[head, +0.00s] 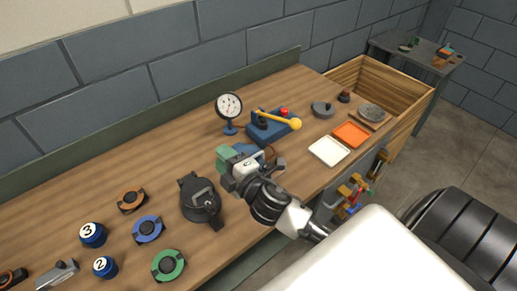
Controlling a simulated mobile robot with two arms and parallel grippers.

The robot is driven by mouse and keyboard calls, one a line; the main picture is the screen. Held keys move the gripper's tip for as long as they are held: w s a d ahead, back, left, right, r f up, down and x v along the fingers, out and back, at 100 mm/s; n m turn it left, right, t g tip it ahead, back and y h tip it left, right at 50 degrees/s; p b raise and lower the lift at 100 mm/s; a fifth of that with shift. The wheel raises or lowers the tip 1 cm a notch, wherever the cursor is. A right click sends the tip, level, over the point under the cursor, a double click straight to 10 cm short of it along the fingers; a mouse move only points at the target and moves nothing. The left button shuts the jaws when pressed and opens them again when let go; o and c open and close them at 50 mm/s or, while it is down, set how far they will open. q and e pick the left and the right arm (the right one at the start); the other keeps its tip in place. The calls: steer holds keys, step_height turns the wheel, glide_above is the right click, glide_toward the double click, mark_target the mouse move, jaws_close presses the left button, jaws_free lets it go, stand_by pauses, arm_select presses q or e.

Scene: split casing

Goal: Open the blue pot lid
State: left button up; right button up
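I cannot tell which of these the blue pot lid is. My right gripper (248,165) is over the middle of the bench, well right of them. A green piece shows at its left and a blue part behind it. Its fingertips are partly hidden, so its opening is unclear. My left gripper is out of view.
Orange (132,200) and green (168,265) ringed pieces and a dark lidded pot (201,199) stand near the blue pieces.

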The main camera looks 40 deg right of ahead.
steer(key=w+a+r+n+y, duration=0.1)
steer(key=a+r+n+y, duration=0.55)
steer(key=n, duration=0.65)
steer(key=n+g+h+p, duration=0.1)
steer(key=n+g+h, duration=0.8)
steer(key=n+g, duration=1.15)
glide_toward(259, 154)
steer(key=f+n+t+p, duration=0.1)
steer(key=f, duration=0.1)
steer(key=s+f+n+t+p, duration=0.1)
steer(key=f+t, duration=0.1)
steer(key=s+f+n+t+p, duration=0.1)
steer(key=f+n, duration=0.1)
steer(key=f, duration=0.1)
steer(key=shift+s+d+t+y, duration=0.1)
steer(key=shift+s+t+y, duration=0.15)
steer(key=shift+t, duration=0.1)
steer(key=shift+w+f+p, duration=0.1)
steer(key=shift+f+p, duration=0.2)
steer(key=shift+f, duration=0.25)
